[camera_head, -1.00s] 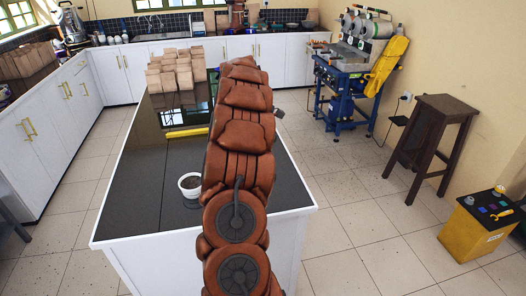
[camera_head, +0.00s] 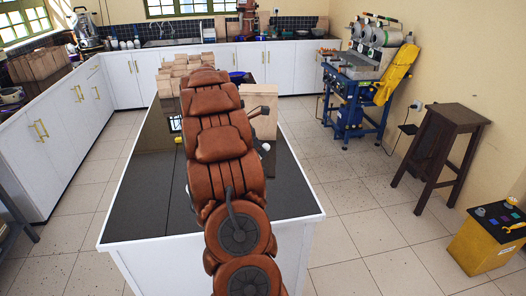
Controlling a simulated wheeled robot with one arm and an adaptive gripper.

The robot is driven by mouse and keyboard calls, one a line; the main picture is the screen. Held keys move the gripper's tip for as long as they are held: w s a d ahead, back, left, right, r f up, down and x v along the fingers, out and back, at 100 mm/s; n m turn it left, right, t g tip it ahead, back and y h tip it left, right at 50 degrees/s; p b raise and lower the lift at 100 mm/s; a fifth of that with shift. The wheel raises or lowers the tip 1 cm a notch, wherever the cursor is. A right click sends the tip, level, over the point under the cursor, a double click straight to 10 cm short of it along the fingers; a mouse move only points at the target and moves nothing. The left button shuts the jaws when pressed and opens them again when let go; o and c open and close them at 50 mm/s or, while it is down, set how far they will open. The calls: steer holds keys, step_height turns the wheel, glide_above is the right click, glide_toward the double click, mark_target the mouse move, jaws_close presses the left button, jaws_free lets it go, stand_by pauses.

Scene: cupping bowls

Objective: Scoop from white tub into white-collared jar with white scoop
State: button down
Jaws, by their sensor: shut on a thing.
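My arm (camera_head: 222,140) reaches over the dark-topped island table and covers much of its middle. My gripper is hidden behind the arm, with only a small dark part (camera_head: 262,110) jutting out on the arm's right side; I cannot tell what that part is. The white tub, the white-collared jar and the white scoop cannot be made out now. A small pale thing (camera_head: 266,147) shows just right of the arm, too small to identify.
Several brown paper bags (camera_head: 172,72) stand at the table's far end, and a tan box or bag (camera_head: 262,92) stands right of my arm. The near left tabletop (camera_head: 150,205) is bare. A dark wooden stool (camera_head: 447,140) and a yellow box (camera_head: 490,240) stand on the right.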

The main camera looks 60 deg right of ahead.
steer(key=shift+w+a+r+g+h+b, duration=0.35)
steer(key=shift+w+a+g+h+b, duration=0.2)
steer(key=shift+b, duration=0.6)
steer(key=shift+w+a+r+g+h+b, duration=0.35)
steer(key=shift+w+a+g+h+b, duration=0.2)
steer(key=shift+b, duration=0.55)
steer(key=w+a+g+h, duration=0.6)
steer(key=w+a, duration=0.1)
steer(key=shift+w+f+p, duration=0.3)
steer(key=shift+p, duration=0.15)
stand_by(0.9)
steer(key=shift+a+b, duration=0.1)
steer(key=shift+b, duration=0.35)
